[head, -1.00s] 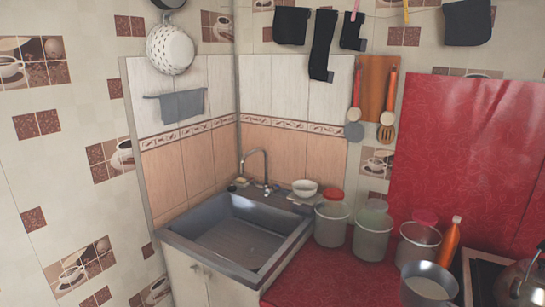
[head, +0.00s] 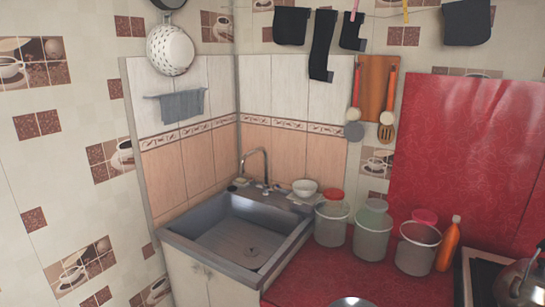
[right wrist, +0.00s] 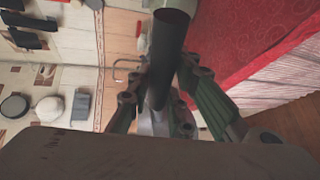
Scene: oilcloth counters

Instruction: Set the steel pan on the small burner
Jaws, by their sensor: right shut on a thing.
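My right gripper (right wrist: 160,98) shows in the right wrist view, shut on a thick dark handle (right wrist: 171,48), which I take to be the steel pan's. A pale metal part at the lower end of the handle is mostly hidden behind the fingers. In the head view only a shiny curved rim of the steel pan (head: 352,302) shows at the bottom edge. The stove (head: 468,277) is cut off at the right edge, with a metal kettle (head: 520,285) on it. I cannot make out the small burner. My left gripper is not in view.
Several lidded buckets, one of them at the right (head: 417,250), and an orange bottle (head: 449,245) stand along the back of the red counter (head: 310,277). A sink (head: 240,240) lies to the left. The red counter in front of the buckets is clear.

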